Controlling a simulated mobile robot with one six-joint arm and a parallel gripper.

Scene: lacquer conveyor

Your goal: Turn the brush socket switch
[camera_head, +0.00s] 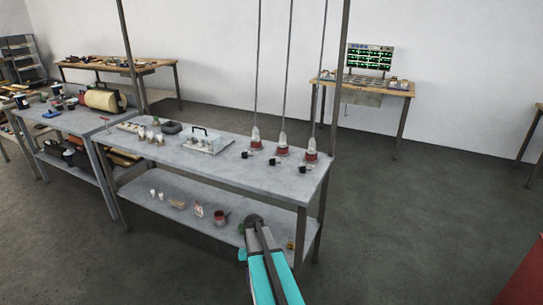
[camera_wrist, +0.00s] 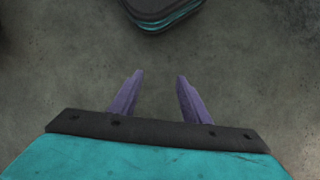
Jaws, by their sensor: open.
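On the grey workbench (camera_head: 230,165), three red-and-white hanging pieces, the left one (camera_head: 256,137), the middle one (camera_head: 283,145) and the right one (camera_head: 311,152), hang on thin cords. A small black item sits beside each. I cannot tell which thing is the brush socket switch. My gripper (camera_wrist: 158,92) shows in the wrist view with its two purple fingers apart and nothing between them, over bare floor. In the head view my teal arm is in front of the workbench, and the gripper's fingers cannot be made out.
A clear case with a handle (camera_head: 205,141) stands on the workbench. Its lower shelf (camera_head: 180,188) holds small cups and jars. A second bench (camera_head: 75,122) stands at left, and a table with a green-lit panel (camera_head: 370,57) at the back.

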